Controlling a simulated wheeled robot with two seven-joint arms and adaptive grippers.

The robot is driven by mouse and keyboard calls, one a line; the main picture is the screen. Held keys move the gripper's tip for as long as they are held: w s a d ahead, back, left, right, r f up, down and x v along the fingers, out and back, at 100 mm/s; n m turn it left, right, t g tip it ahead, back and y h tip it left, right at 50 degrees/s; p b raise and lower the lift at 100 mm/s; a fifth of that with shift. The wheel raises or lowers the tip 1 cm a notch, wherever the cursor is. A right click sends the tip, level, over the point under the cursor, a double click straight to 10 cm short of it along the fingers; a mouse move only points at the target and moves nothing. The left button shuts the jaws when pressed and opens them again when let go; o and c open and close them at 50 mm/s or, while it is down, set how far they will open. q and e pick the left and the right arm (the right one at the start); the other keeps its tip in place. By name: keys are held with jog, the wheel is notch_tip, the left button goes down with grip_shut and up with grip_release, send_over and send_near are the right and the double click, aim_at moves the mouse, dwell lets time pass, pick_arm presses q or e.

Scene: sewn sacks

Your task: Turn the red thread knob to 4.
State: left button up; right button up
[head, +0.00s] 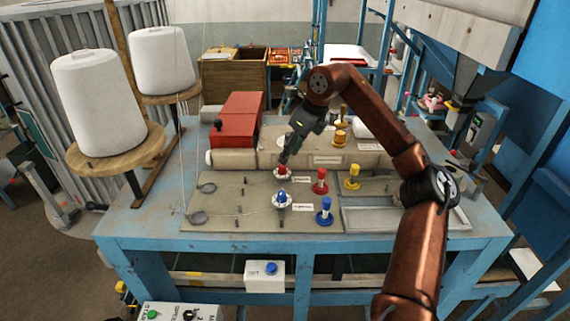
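The red knob (282,170) sits on a pale round dial on the beige panel (230,210), near the middle of the blue table. My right gripper (284,160) comes down over it from above, with its dark fingertips at the top of the knob. Whether the fingers touch or grip it, I cannot tell. The dial's numbers are too small to read, and the gripper covers part of its far side. A taller red post (320,181) stands to the right of this knob. My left gripper is not in view.
A blue knob (282,198) on a similar dial lies just in front. A blue post (325,213) and a yellow post (353,178) stand to the right. A red box (236,121) is behind left. White thread cones (92,100) stand at far left. The panel's front left is mostly clear.

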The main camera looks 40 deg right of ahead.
aim_at(285, 166)
jog(key=shift+p+x, duration=0.4)
jog(key=shift+x, duration=2.3)
jog(key=shift+c, duration=0.4)
grip_shut()
